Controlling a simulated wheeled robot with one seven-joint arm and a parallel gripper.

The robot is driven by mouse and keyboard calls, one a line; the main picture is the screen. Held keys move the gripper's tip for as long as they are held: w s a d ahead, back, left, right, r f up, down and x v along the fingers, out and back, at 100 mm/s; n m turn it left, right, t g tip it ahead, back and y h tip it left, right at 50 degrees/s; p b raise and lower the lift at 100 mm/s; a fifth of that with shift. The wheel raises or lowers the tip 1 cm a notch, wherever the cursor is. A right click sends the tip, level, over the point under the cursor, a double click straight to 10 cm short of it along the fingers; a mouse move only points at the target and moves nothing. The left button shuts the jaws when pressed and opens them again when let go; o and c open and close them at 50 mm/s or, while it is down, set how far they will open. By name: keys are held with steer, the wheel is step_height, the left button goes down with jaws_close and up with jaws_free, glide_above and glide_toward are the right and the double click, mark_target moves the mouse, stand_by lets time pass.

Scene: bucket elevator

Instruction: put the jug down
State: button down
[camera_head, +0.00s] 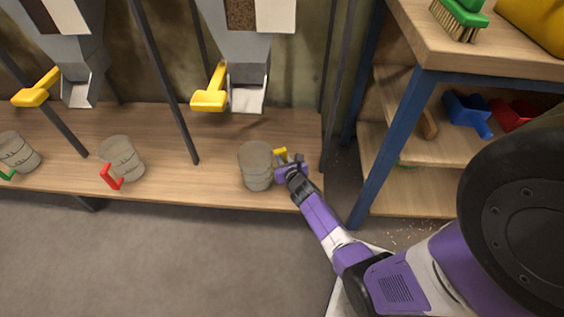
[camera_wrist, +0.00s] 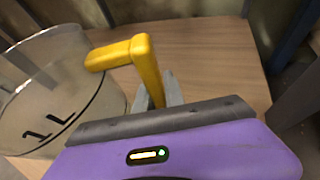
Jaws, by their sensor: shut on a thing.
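The jug (camera_head: 256,166) is a clear grey cup with a yellow handle, at the right part of the wooden bench (camera_head: 215,130), in front of a metal spout. In the wrist view the jug (camera_wrist: 50,85) fills the left side, upright or nearly so, with "1 L" marked on its wall. My gripper (camera_head: 287,160) is at the jug's right side, shut on the yellow handle (camera_wrist: 148,68). The jug's base is on or very close to the bench top; I cannot tell whether it touches. The jug looks empty.
Two similar jugs, one with a red handle (camera_head: 122,158) and one with a green handle (camera_head: 17,152), stand further left. Spouts with yellow levers (camera_head: 210,88) hang above. Dark posts rise from the bench. A blue-framed shelf unit (camera_head: 392,140) stands at the right.

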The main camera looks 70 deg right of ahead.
steer(key=shift+f, duration=0.1)
steer(key=c, duration=1.4)
jaws_free()
